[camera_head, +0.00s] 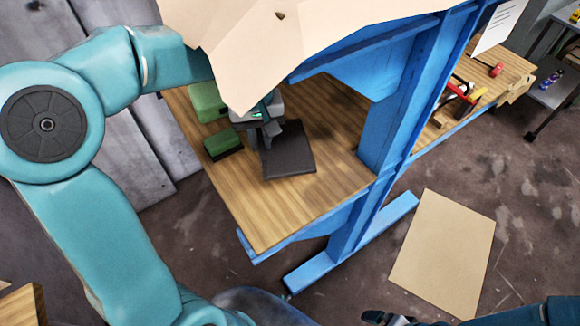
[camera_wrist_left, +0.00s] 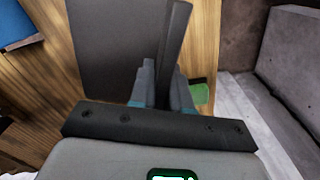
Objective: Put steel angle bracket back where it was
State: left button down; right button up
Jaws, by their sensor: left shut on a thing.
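My left gripper (camera_head: 265,135) is over the wooden bench, shut on a dark grey upright plate that I take to be the steel angle bracket (camera_wrist_left: 176,35). In the left wrist view the fingers (camera_wrist_left: 163,75) pinch its lower part. A flat dark square (camera_head: 290,152) lies beside and under the fingers; it also shows in the left wrist view (camera_wrist_left: 105,45). I cannot tell whether it is the bracket's other flange or a separate pad, nor whether the held plate touches it. Part of my right gripper (camera_head: 390,318) shows at the bottom edge, its jaws unclear.
A blue frame post (camera_head: 398,100) rises at the right. A tan panel (camera_head: 300,35) hangs overhead. The bench front (camera_head: 265,215) is clear.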

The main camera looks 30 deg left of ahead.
pick_arm(q)
jog(key=shift+w+d+r, duration=0.1)
jog(key=shift+w+r, duration=0.05)
jog(key=shift+w, duration=0.1)
notch_tip(320, 180, down, 10)
dwell(0.6)
jog(key=shift+b, duration=0.3)
jog(key=c, duration=1.5)
grip_release()
jog(key=shift+s+f, duration=0.1)
jog(key=shift+f, duration=0.15)
jog(key=o, duration=0.4)
jog(key=shift+s+r, duration=0.1)
